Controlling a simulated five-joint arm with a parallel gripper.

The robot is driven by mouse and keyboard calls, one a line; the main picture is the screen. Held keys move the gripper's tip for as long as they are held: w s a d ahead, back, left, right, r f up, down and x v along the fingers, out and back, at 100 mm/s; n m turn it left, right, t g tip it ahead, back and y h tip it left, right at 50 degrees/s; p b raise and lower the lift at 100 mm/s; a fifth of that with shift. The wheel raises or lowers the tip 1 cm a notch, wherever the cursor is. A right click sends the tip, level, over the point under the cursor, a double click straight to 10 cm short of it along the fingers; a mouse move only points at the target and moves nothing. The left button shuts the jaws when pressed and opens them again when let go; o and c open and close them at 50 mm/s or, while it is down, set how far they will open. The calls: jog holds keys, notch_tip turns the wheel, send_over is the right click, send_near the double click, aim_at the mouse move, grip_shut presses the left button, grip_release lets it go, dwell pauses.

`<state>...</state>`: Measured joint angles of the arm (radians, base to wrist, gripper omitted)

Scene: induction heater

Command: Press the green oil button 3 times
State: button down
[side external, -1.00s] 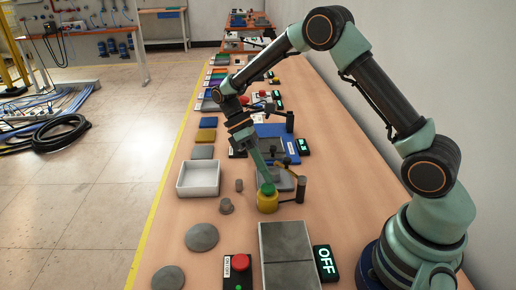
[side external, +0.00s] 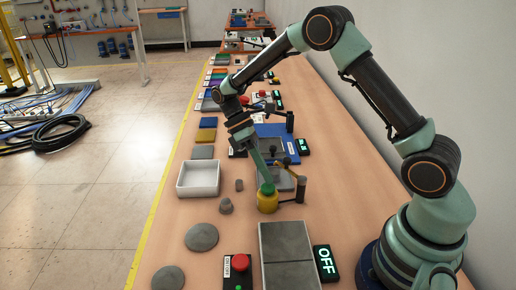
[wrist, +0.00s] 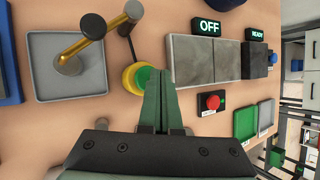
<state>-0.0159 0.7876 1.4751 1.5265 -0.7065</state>
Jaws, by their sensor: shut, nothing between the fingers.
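The green button (side external: 267,188) sits on top of a round yellow housing (side external: 267,203) on the bench. It also shows in the wrist view (wrist: 143,74), partly hidden by my fingers. My gripper (side external: 266,181) is shut and empty, pointing down with its tips at the button's top. I cannot tell how far the button is pressed in. Beside it a dark post (side external: 301,189) carries a brass-coloured arm (side external: 287,170).
A grey two-plate block (side external: 285,255) with an OFF display (side external: 324,262) and a red button (side external: 237,262) stand nearer the camera. A white open box (side external: 199,179) and grey lumps (side external: 201,237) lie to the left. Similar stations line the bench behind.

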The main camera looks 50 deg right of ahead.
aim_at(264, 186)
jog(key=shift+f, duration=0.2)
jog(key=shift+a+f, duration=0.1)
jog(key=shift+f, duration=0.15)
jog(key=shift+f, duration=0.5)
dwell(1.0)
jog(key=shift+r, duration=0.95)
jog(key=shift+r, duration=2.5)
dwell(0.8)
